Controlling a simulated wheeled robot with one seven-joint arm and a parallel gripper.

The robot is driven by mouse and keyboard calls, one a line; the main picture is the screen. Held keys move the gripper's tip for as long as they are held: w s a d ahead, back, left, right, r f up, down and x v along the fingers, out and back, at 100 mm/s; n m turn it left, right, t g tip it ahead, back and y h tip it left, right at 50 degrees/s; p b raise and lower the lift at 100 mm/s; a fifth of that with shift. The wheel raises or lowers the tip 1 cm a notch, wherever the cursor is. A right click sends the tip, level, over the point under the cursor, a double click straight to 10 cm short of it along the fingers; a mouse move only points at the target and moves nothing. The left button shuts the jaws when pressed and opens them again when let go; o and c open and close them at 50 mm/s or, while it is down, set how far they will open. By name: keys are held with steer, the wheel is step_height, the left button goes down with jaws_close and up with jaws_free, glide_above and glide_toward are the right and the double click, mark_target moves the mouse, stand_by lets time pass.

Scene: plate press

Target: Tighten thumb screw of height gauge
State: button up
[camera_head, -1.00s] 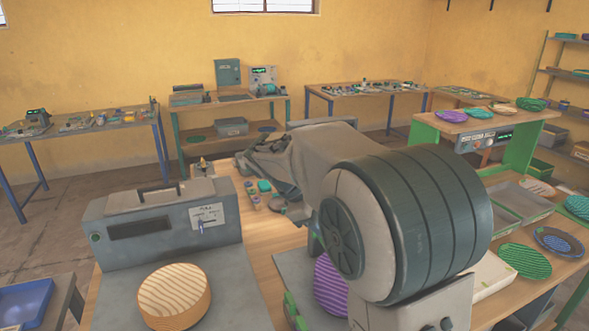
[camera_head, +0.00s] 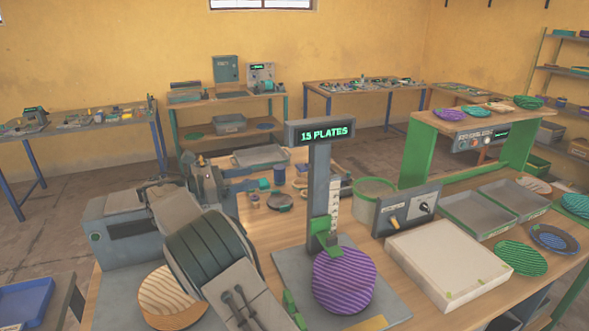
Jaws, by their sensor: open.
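The height gauge is a grey post (camera_head: 319,190) standing at the centre of the bench with a lit "15 PLATES" display (camera_head: 320,132) on top. A white scale (camera_head: 334,200) runs beside the post, and a green slider (camera_head: 325,240) sits low on it. The thumb screw is too small to tell apart here.
A wooden round block (camera_head: 160,295) lies front left, partly behind my arm. A grey box (camera_head: 105,240) stands behind it. Right of the gauge are a bucket (camera_head: 370,205), a control box with a knob (camera_head: 407,208), a white box (camera_head: 450,262) and grey trays (camera_head: 480,212).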

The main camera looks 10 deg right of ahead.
mark_target(297, 169)
steer(key=w+d+p, duration=0.1)
steer(key=d, duration=0.8)
steer(key=w+d+p, duration=0.1)
steer(key=d, duration=0.3)
steer(key=shift+w+d+p, duration=0.3)
steer(key=shift+w+p, duration=0.05)
steer(key=c, duration=1)
